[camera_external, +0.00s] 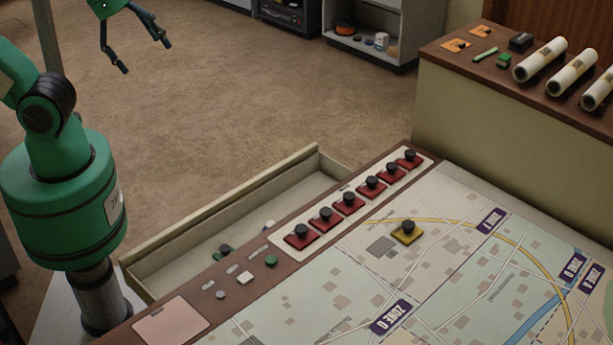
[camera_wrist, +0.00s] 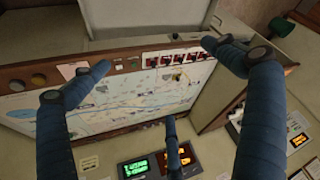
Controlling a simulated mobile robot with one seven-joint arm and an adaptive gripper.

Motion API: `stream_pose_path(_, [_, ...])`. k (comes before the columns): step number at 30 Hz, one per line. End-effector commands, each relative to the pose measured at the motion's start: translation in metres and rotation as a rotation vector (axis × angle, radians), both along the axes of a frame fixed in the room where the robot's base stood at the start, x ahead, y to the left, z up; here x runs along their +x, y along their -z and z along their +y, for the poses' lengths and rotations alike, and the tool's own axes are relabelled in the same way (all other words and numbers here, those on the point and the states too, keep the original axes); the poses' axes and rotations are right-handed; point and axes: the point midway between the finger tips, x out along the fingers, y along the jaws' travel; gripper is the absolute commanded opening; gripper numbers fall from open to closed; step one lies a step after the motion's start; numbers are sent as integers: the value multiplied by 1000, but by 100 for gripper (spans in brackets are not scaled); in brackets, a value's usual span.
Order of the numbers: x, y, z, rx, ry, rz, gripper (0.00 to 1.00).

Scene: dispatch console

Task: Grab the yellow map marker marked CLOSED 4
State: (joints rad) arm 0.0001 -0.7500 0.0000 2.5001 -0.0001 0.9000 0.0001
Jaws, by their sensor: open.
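The yellow map marker (camera_external: 407,232) is a square yellow base with a black knob. It stands upright on the map table (camera_external: 455,200), near a yellow road line; any writing on it is too small to read. My gripper (camera_external: 145,56) is open and empty, high at the upper left of the external view, far from the marker. In the wrist view its blue fingers spread in front of the map table (camera_wrist: 120,108); I cannot make out the yellow marker for sure there.
A row of several red markers with black knobs (camera_external: 347,203) lines the table's edge, beside an open drawer (camera_external: 230,215). White rolls (camera_external: 540,60) lie on a side counter. Lit displays (camera_wrist: 136,167) show in the wrist view. Floor lies between gripper and table.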

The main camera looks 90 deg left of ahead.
Motion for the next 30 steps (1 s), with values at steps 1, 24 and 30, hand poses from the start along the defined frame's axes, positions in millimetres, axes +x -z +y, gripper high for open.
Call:
stream_pose_path(1, [0, 0, 0, 0, 0, 0, 100])
stream_pose_path(24, [0, 0, 0, 0, 0, 0, 48])
stream_pose_path(30, [1, -1, 0, 0, 0, 0, 48])
